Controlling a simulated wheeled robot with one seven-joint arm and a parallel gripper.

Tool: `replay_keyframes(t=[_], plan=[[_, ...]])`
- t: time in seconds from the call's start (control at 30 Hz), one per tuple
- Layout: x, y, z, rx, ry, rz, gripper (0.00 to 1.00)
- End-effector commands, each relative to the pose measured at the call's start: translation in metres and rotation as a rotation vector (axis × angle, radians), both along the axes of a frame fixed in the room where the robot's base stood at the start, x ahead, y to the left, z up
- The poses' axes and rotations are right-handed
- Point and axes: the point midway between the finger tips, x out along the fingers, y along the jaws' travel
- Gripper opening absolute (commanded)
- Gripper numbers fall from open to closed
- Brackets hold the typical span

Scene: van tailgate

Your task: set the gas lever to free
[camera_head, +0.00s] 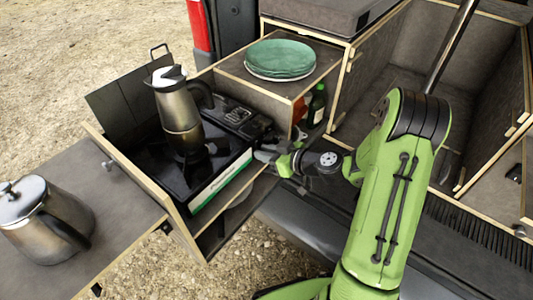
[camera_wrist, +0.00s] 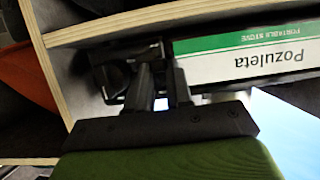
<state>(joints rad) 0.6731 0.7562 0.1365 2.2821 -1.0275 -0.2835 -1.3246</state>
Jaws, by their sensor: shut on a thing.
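The portable stove (camera_head: 222,178) sits in the pulled-out drawer box, with a black top and a white and green front label. Its label (camera_wrist: 245,60) shows upside down in the wrist view, reading "Pozuleta PORTABLE STOVE". My gripper (camera_head: 264,154) reaches in from the right to the right end of the stove front. In the wrist view the two dark fingers (camera_wrist: 162,80) are at the black control section beside the label, shut on a small part there. That part is in the gas lever's place; the lever is mostly hidden between the fingers, so its setting cannot be read.
A metal coffee pot (camera_head: 179,115) stands on the stove. A metal kettle (camera_head: 45,217) stands on the left side board. Green plates (camera_head: 280,58) are stacked on the box behind. A green bottle (camera_head: 317,104) stands in the compartment near my gripper. Wooden panel edges (camera_wrist: 60,70) border the fingers.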

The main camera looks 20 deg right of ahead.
Motion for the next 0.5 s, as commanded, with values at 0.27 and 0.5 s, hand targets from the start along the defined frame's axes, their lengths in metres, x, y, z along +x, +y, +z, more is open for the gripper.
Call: replay_keyframes(t=[0.27, 0.5], plan=[[0.000, 0.000, 0.028, 0.001, -0.004, -0.001, 0.00], [0.001, 0.000, 0.028, 0.001, -0.007, -0.002, 0.32]])
